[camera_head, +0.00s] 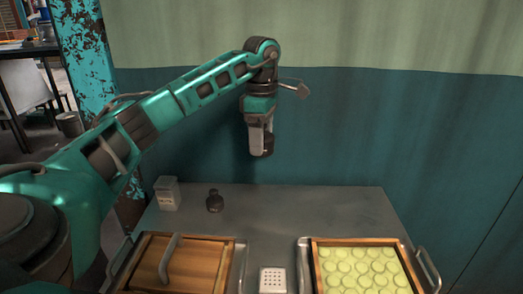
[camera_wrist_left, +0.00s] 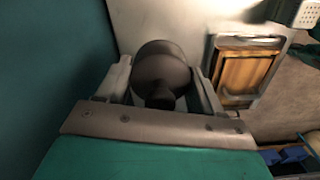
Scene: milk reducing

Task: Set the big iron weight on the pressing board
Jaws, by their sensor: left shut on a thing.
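My left gripper (camera_head: 261,150) is raised above the back of the table, pointing down. It is shut on a dark iron weight (camera_wrist_left: 162,72), which sits between the two fingers in the left wrist view and is partly hidden by them in the head view. The pressing board (camera_head: 201,258) is a brown wooden board with a curved handle, lying in a metal tray at the front left. It also shows in the left wrist view (camera_wrist_left: 243,73), to the right of the held weight and apart from it. My right gripper is not in view.
A second dark weight (camera_head: 215,201) with a knob stands on the grey table (camera_head: 310,206), beside a small pale container (camera_head: 167,193). A tray of green slices (camera_head: 362,270) is at the front right. A perforated white block (camera_head: 272,280) sits between the trays.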

